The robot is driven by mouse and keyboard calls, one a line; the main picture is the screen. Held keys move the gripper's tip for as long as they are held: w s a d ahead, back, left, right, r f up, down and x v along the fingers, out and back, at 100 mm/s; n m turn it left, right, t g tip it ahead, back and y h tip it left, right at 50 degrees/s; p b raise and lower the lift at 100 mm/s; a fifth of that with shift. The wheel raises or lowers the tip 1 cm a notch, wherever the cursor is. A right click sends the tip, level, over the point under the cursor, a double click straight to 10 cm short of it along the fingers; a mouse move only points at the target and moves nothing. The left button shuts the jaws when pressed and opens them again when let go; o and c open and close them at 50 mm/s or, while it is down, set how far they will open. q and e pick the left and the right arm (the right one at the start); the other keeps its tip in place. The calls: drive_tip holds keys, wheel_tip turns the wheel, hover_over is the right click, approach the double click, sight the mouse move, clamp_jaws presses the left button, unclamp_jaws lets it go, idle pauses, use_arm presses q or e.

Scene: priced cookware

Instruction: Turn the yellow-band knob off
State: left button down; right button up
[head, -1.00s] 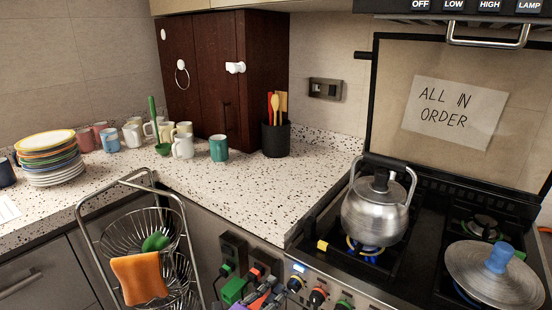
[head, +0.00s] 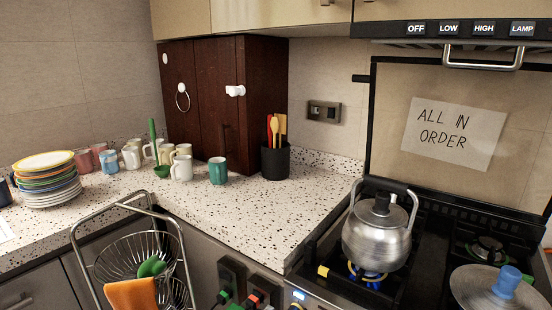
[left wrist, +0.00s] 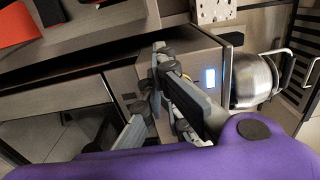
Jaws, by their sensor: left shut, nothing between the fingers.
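The silver kettle (head: 376,240) stands on the front-left burner, with blue flame showing beneath it. A yellow marker (head: 323,271) lies at that burner's left edge. The stove's front panel with its lit blue display (head: 299,295) is at the bottom edge of the head view, and the knob row is almost all cut off there. In the left wrist view, my left gripper (left wrist: 158,62) is shut and empty in front of the panel, left of its blue display (left wrist: 210,78). The gripper hides part of the panel, and I cannot make out the yellow-band knob. My right gripper is not in view.
A lidded pan (head: 490,292) with a blue handle is at the front right of the hob. A wire rack (head: 130,255) with an orange cloth (head: 133,294) stands left of the stove. Mugs and stacked plates (head: 48,182) are on the counter (head: 240,218).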

use_arm(q)
drive_tip(key=shift+p+v, duration=0.45)
drive_tip(key=shift+v, duration=2.5)
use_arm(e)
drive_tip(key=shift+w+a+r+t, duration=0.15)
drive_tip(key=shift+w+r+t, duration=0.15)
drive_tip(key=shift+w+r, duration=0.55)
